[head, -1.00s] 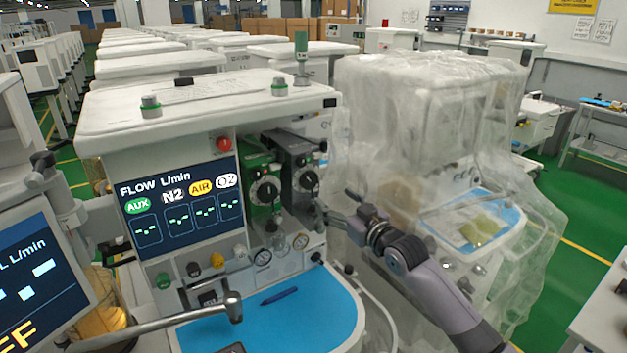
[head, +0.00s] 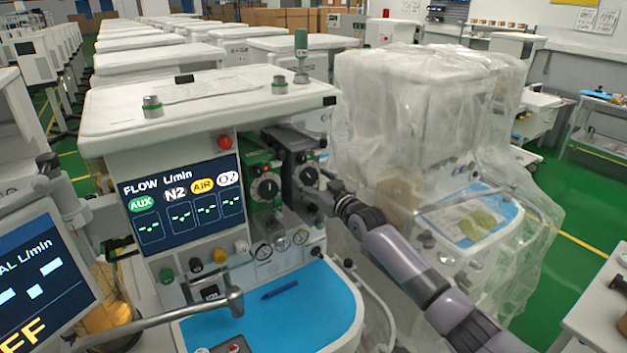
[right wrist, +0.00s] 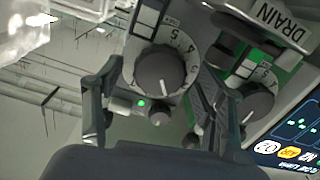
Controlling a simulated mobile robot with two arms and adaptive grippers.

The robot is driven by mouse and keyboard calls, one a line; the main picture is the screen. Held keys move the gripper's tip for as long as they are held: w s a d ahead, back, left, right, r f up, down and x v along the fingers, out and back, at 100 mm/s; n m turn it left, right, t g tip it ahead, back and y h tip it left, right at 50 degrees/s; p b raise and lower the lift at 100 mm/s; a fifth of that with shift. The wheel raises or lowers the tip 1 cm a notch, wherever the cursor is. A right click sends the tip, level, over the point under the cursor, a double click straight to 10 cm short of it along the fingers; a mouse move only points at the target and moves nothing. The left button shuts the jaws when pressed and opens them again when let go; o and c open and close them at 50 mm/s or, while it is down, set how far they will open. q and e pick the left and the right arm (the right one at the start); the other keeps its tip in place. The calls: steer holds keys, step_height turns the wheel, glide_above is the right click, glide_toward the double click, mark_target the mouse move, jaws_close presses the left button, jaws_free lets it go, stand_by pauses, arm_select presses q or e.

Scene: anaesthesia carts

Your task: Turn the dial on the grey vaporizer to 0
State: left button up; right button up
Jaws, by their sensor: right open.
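The grey vaporizer (head: 293,148) is mounted on the front of the near cart, right of the green vaporizer (head: 259,163). Its round dark dial (head: 308,176) faces forward. In the right wrist view the grey vaporizer's dial (right wrist: 160,70) shows large, with a numbered white scale around it; I cannot tell its exact setting. My right gripper (head: 322,192) is in front of the grey vaporizer, at its lower right. In the right wrist view its open fingers (right wrist: 168,98) stand on either side of the dial, without visible contact. My left gripper is not in view.
The green vaporizer's dial (right wrist: 257,101) is close beside one right finger. A flow screen (head: 182,203) is to the left. A blue work surface (head: 325,295) with a pen (head: 279,289) lies below. A plastic-covered cart (head: 425,120) stands close on the right.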

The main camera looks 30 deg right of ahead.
steer(key=shift+c, duration=0.5)
steer(key=c, duration=1.1)
steer(key=shift+m, duration=0.3)
steer(key=shift+f+m+b, duration=0.1)
steer(key=shift+m+b, duration=0.8)
steer(key=shift+m, duration=0.3)
steer(key=shift+d+m+y+b, duration=0.1)
steer(key=shift+m+y+b, duration=0.35)
steer(key=shift+m, duration=1.35)
steer(key=o, duration=1.2)
